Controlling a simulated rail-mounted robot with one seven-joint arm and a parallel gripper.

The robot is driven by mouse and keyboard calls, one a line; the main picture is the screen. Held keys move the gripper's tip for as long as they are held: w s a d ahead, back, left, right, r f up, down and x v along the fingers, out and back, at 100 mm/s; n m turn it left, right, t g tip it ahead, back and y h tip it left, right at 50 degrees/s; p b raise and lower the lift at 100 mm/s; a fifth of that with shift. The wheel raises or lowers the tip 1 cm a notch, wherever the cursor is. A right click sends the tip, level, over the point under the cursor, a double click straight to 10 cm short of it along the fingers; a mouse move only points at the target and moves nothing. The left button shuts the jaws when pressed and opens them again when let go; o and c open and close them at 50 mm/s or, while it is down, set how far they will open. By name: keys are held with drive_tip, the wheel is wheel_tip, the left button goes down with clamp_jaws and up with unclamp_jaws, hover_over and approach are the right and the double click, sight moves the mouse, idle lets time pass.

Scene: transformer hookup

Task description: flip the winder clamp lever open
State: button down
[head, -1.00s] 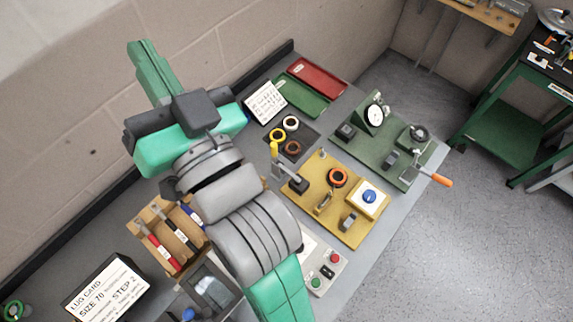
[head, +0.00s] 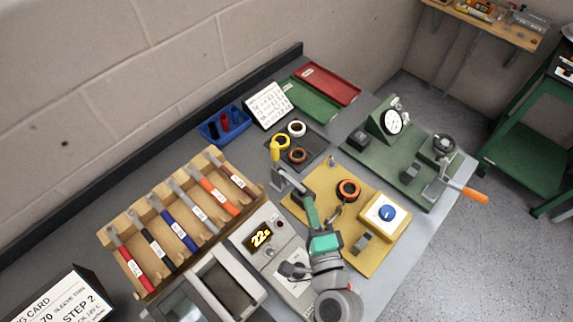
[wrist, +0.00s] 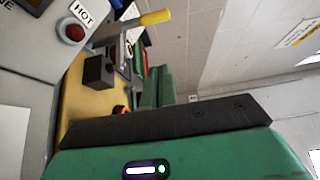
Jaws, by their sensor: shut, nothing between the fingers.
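A toggle clamp with a yellow handle (head: 275,151) stands at the left corner of the yellow board (head: 375,262); its handle points up. The handle shows at the top of the wrist view (wrist: 155,17), beside a dark block. On the green board (head: 365,157), a lever with an orange handle (head: 475,195) sticks out over the right edge, lying low. I cannot tell from labels which is the winder clamp lever. My gripper (head: 307,195) is shut and empty over the yellow board, close to the yellow-handled clamp and well left of the orange handle. Its green fingers show in the wrist view (wrist: 160,72).
A dial gauge (head: 393,122) stands on the green board. A wooden rack (head: 130,232) and a grey control box (head: 262,240) lie left. Open floor lies right.

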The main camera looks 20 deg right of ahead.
approach(275, 152)
drive_tip(key=w+d, duration=0.1)
drive_tip(key=d, duration=0.2)
drive_tip(key=w+d+f, duration=0.1)
drive_tip(key=d, duration=0.1)
drive_tip(key=shift+w+f, duration=0.1)
drive_tip(key=shift+w, duration=0.2)
drive_tip(key=shift+w+a+p, duration=0.1)
drive_tip(key=shift+w+a, duration=0.25)
drive_tip(key=shift+w, duration=0.3)
drive_tip(key=shift+w+a+p, duration=0.1)
drive_tip(key=shift+w+a, duration=0.25)
drive_tip(key=shift+w, duration=0.3)
drive_tip(key=shift+w+a+p, duration=0.1)
drive_tip(key=shift+w+a, duration=0.25)
drive_tip(key=shift+w, duration=0.25)
